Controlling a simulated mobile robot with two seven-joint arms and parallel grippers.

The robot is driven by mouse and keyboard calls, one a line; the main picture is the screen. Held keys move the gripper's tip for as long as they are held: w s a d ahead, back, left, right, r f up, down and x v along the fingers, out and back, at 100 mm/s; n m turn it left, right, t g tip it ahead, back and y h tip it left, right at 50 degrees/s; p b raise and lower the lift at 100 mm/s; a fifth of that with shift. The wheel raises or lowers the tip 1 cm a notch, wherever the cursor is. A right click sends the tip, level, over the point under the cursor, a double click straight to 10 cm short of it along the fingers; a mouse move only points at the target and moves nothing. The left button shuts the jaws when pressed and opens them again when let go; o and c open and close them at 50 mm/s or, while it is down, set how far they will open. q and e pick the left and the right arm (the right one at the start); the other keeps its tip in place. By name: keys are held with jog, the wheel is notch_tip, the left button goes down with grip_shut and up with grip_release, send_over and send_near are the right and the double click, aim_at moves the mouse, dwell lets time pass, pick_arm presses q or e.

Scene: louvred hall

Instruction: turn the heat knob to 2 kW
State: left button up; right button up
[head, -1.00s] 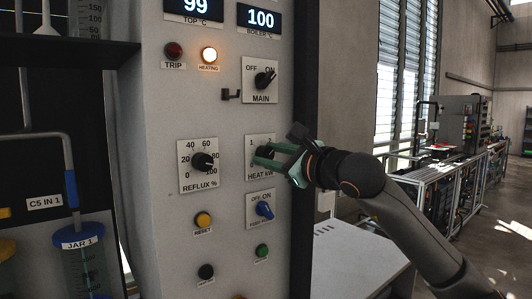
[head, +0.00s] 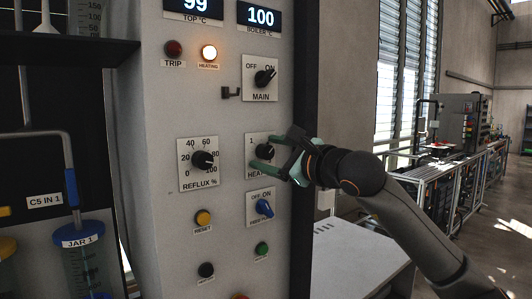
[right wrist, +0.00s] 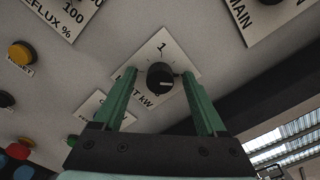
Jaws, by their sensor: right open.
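The heat knob (head: 264,151) is a round black knob on a white plate marked HEAT kW, with a "1" at the plate's upper left in the head view. In the right wrist view the knob (right wrist: 160,77) shows a short pale mark pointing roughly right; the 2 is not readable. My right gripper (head: 262,152) has its green fingers apart, one on either side of the knob, above and below it in the head view. The wrist view shows gaps between the knob and both fingers (right wrist: 160,75). My left gripper is out of view.
The MAIN switch (head: 264,78) is above, the reflux knob (head: 204,160) to the left and a blue switch (head: 264,208) just below. Yellow (head: 203,218) and green (head: 262,249) buttons lie lower. A pale table top (head: 355,255) stands at lower right.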

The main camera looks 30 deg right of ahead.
pick_arm(q)
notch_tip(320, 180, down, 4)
jog(key=b, duration=0.3)
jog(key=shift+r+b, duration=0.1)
jog(key=shift+b, duration=0.3)
pick_arm(e)
jog(key=s, duration=0.7)
jog(key=shift+d, duration=0.25)
pick_arm(q)
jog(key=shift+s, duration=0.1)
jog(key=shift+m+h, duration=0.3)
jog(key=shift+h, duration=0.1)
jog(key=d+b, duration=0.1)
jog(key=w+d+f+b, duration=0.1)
jog(key=b, duration=0.1)
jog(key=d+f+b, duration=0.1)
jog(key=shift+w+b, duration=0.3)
jog(key=shift+b, duration=0.05)
pick_arm(e)
jog(key=s+d, duration=0.1)
jog(key=s, duration=1.1)
jog(key=shift+s, duration=0.25)
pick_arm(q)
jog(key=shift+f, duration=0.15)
